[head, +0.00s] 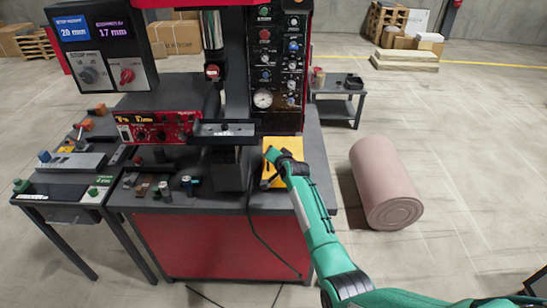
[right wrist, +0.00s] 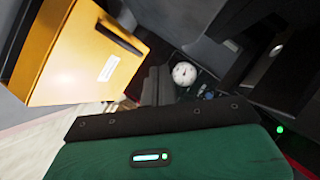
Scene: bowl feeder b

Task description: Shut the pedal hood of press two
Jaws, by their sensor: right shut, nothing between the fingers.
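The yellow pedal hood (head: 284,143) sits at the right end of the press table, partly covered by my right arm. In the right wrist view the hood (right wrist: 80,55) is a yellow box with a dark slot-like handle and a small white label. Whether its lid is open or shut cannot be told. My right gripper (head: 270,156) is over the hood in the head view. In the right wrist view its dark fingers (right wrist: 155,85) are together and empty, to the right of the hood; contact is not clear. My left gripper is out of view.
The dark press column and control panel (head: 278,65) with a gauge stand behind the hood. A black cable (head: 262,238) hangs down the red cabinet front. A pink roll (head: 385,182) lies on the floor at right. A side table (head: 60,185) stands left.

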